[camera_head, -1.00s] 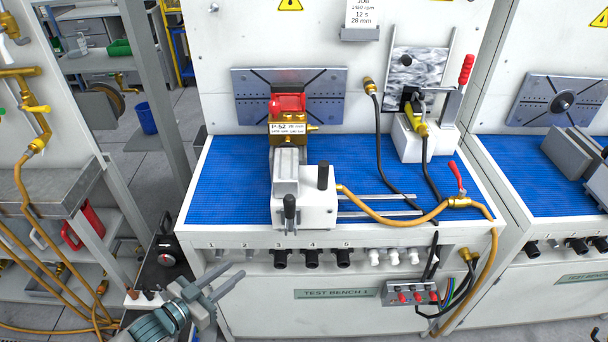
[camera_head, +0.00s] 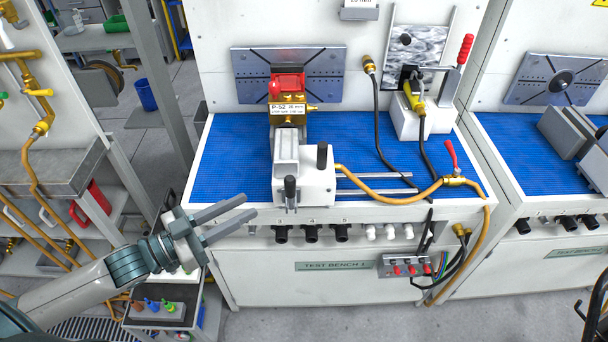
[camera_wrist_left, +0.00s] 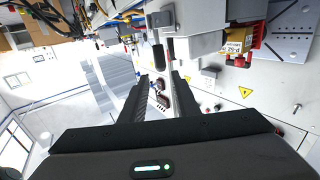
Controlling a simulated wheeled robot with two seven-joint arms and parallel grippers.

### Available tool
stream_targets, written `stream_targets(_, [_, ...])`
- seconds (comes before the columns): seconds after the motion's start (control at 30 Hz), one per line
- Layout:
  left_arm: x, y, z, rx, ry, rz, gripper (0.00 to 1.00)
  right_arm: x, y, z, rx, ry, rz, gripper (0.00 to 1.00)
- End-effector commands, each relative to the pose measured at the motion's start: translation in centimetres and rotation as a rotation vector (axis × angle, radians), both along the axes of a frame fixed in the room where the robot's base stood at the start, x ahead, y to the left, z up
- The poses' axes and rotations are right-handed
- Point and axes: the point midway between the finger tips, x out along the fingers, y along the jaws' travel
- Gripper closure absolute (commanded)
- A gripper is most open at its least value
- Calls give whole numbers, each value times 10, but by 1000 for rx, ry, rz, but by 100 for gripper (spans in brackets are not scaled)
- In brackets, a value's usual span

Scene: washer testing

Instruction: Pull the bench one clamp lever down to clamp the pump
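The pump (camera_head: 288,108), red and brass with a P-52 label, sits at the back of a pale clamp block (camera_head: 304,183) on bench one. It also shows in the left wrist view (camera_wrist_left: 238,42). A black-handled lever (camera_head: 290,190) stands upright at the block's front; a second black handle (camera_head: 322,156) stands upright at its right. I cannot tell from looks which is the clamp lever. My left gripper (camera_head: 249,206) is open and empty, left of the front handle and apart from it. In the left wrist view a black handle (camera_wrist_left: 158,58) lies just beyond the fingertips. My right gripper is out of view.
Blue bench matting (camera_head: 230,160) is clear left of the block. An orange hose (camera_head: 400,199) and a red-handled valve (camera_head: 452,160) lie right. Black fittings (camera_head: 311,234) line the front edge. A small cart (camera_head: 160,308) stands below my left arm.

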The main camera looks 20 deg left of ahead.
Motion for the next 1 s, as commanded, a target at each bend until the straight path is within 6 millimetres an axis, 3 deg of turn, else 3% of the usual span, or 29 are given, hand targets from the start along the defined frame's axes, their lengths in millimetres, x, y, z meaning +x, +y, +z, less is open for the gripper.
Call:
stream_targets(0.37, [21,-17,3,-1,-3,1,72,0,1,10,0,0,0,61])
stream_targets(1.0, [85,-71,4,-1,-3,1,72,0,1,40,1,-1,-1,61])
